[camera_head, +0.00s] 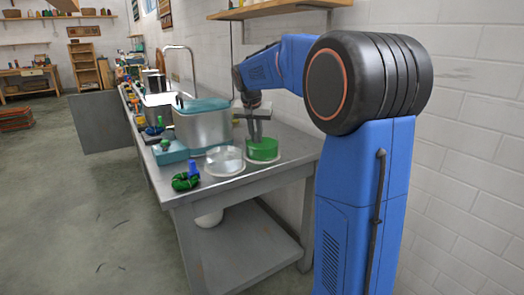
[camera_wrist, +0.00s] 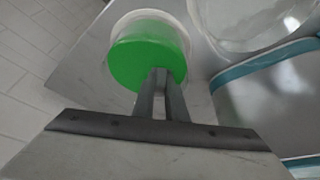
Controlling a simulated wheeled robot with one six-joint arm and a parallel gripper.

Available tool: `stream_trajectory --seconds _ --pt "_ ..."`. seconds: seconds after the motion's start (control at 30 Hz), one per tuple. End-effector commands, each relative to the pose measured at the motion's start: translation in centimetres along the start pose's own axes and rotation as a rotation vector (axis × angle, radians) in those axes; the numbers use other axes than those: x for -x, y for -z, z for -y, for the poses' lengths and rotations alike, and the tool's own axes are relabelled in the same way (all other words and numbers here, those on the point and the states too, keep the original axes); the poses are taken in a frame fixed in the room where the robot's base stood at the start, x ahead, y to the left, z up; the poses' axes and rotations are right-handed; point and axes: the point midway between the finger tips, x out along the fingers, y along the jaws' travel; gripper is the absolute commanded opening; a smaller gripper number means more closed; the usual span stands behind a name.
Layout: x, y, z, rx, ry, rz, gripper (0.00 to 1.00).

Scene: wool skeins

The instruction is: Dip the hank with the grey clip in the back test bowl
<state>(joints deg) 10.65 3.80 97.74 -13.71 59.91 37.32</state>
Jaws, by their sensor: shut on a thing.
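My gripper (camera_head: 257,128) points down over a round bowl with green contents (camera_head: 263,152), at the right side of the steel table. In the wrist view my gripper (camera_wrist: 160,76) has its fingers close together, with their tips at the green surface (camera_wrist: 135,55). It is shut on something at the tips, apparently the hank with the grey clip. The hank itself is hidden, and I cannot tell the grey clip from the grey fingers. A second bowl, clear and pale (camera_head: 224,161), stands just left of the green one; it also shows in the wrist view (camera_wrist: 240,22).
A green hank with a blue clip (camera_head: 186,180) lies at the table's front left corner. A white wall is close on the right.

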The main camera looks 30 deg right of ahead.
Motion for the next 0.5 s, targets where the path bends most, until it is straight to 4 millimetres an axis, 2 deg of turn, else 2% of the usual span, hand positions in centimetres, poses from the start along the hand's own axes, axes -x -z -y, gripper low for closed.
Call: stream_trajectory --seconds 0.5 --pt "0.29 0.8 0.01 -0.001 0.001 -0.001 0.0"
